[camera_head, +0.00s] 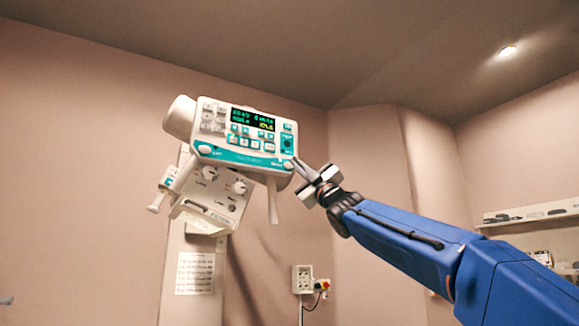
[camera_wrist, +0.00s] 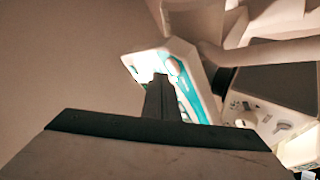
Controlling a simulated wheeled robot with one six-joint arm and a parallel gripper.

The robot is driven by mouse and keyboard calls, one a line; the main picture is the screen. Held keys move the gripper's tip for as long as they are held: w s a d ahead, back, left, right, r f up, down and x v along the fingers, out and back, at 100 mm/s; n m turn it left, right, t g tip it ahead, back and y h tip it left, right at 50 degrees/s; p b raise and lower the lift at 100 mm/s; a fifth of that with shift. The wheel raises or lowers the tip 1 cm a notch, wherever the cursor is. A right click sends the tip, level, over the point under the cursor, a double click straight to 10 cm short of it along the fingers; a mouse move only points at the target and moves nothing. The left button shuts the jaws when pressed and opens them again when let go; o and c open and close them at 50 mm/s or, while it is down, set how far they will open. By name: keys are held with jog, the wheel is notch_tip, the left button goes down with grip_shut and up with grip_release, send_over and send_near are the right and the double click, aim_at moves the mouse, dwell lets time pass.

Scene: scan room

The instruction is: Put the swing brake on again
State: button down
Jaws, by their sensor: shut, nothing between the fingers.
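The white and teal control panel (camera_head: 241,138) of a tube head is tilted in the head view, with a lit display (camera_head: 252,119) and several buttons. A white oval button (camera_head: 288,165) sits at its lower right corner; another oval button (camera_head: 205,149) sits at lower left. Their labels are too small to read surely, so I cannot tell which is the swing brake. My gripper (camera_head: 297,161) is shut and empty, its tips at the panel's right edge by the lower right button. In the wrist view, the shut fingers (camera_wrist: 159,82) overlap the panel (camera_wrist: 196,72); contact is unclear.
Below the panel hangs a white box with knobs (camera_head: 221,190), and a handle (camera_head: 272,199) projects downward. A column (camera_head: 192,270) with a paper notice stands behind. A wall socket (camera_head: 303,279) and shelf (camera_head: 530,214) are farther off. Free air lies below my arm.

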jog(key=shift+w+a, duration=0.25)
jog(key=shift+w, duration=0.05)
jog(key=shift+w+a, duration=0.2)
jog(key=shift+w, duration=0.15)
dwell(0.9)
jog(key=shift+s, duration=0.1)
jog(key=shift+s+d, duration=0.45)
jog(key=shift+s, duration=0.15)
dwell(0.3)
jog(key=shift+s+d, duration=0.7)
jog(key=shift+s, duration=0.35)
jog(key=shift+s+d, duration=0.7)
jog(key=shift+s, duration=0.3)
